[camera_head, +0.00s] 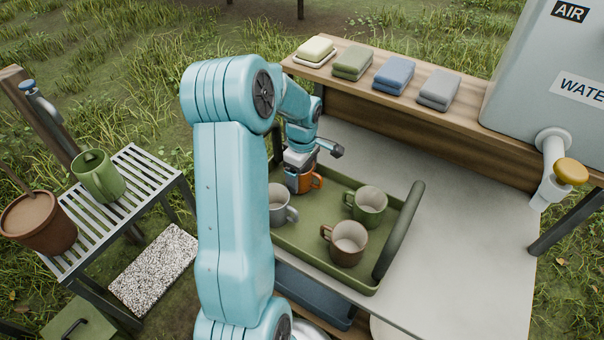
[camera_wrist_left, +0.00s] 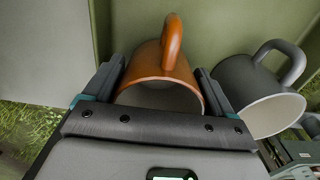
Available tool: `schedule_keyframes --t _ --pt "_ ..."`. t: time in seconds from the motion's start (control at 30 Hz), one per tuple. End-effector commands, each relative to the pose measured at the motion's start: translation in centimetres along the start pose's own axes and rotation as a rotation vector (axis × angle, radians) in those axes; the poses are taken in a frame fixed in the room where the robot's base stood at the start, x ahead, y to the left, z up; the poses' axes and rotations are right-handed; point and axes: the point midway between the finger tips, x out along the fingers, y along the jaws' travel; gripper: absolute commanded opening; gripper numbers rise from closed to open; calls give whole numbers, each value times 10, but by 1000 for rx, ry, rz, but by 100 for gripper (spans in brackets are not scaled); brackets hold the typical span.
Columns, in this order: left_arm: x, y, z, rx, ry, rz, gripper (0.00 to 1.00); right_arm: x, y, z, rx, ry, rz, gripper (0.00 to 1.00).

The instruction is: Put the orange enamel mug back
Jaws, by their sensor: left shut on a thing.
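The orange enamel mug (camera_head: 316,180) is at the back of the green tray (camera_head: 307,256), mostly hidden under my left gripper (camera_head: 299,166). In the left wrist view the orange mug (camera_wrist_left: 163,72) sits between the two fingers of my left gripper (camera_wrist_left: 163,92), which is shut on it. Its handle points away from the gripper. I cannot tell whether the mug touches the tray floor. A grey mug (camera_head: 279,207), a green mug (camera_head: 368,206) and a brown mug (camera_head: 345,243) stand in the tray. The grey mug is close beside the gripper in the left wrist view (camera_wrist_left: 262,98). My right gripper is not in view.
The tray has a raised handle (camera_head: 401,230) on its right side. A water tank (camera_head: 545,85) stands at the right. The grey counter (camera_head: 455,225) right of the tray is clear.

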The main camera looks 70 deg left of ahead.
Motion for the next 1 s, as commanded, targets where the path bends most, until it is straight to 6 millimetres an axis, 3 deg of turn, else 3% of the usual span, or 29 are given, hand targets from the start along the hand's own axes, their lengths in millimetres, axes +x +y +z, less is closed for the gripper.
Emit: schedule_keyframes --t 0.4,0.43,0.47,0.5,0.83,1.0 --pt "9 0 0 0 0 2 44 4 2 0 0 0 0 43" --pt "9 0 0 0 0 2 88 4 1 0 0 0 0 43" --pt "8 0 0 0 0 2 98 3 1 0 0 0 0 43" --pt "8 0 0 0 0 2 100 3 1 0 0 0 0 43" --pt "-2 1 0 0 1 4 100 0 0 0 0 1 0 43" --pt "-38 2 0 0 2 8 100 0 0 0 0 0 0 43"
